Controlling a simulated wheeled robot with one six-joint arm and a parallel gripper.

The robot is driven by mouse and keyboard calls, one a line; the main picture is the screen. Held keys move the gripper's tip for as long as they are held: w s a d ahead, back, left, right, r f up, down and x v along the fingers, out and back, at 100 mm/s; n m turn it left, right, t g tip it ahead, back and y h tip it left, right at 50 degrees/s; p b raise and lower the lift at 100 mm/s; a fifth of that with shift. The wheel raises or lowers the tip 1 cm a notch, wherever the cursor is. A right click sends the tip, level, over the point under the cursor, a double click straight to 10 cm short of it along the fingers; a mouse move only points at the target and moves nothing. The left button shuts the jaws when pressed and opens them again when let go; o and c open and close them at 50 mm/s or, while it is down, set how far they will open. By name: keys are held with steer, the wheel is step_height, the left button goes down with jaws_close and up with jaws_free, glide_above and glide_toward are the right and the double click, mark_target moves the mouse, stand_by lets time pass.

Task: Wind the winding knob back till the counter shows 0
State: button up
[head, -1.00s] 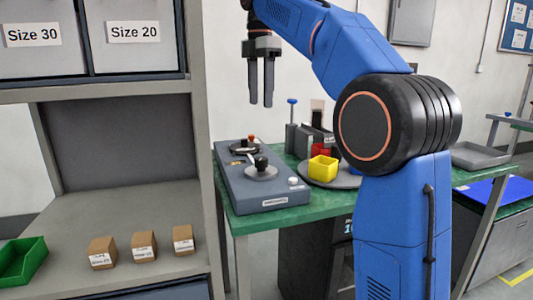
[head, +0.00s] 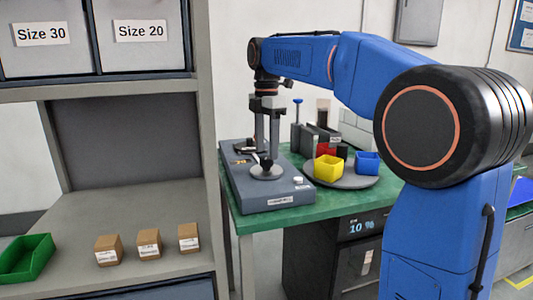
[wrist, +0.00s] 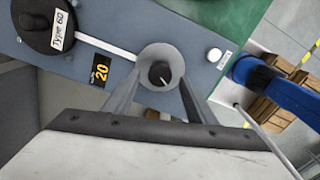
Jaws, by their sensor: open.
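The grey-blue control box (head: 275,198) stands on the green table. Its winding knob is a black knob on a round grey disc (head: 266,173); the knob (wrist: 161,73) shows from above in the wrist view. The counter (wrist: 100,70) beside it reads 20 in yellow digits on black. My gripper (head: 267,153) points down over the disc, with its fingers apart. In the wrist view my gripper (wrist: 160,88) has one finger on each side of the knob. I cannot tell whether either finger touches it.
A black dial labelled Type 60 (wrist: 40,18) and a white button (wrist: 215,54) are on the same box. A yellow bin (head: 328,170) and a blue bin (head: 367,163) stand on a round tray right of it. A shelf post (head: 212,200) rises close on the left.

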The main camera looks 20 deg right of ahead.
steer(key=shift+f, duration=1.15)
steer(key=shift+c, duration=0.6)
steer(key=c, duration=0.9)
steer(key=shift+m, duration=0.4)
steer(key=m, duration=0.4)
steer(key=shift+m, duration=0.3)
steer(key=m, duration=0.6)
steer(key=shift+m, duration=0.3)
steer(key=m, duration=1.1)
steer(key=shift+m, duration=0.3)
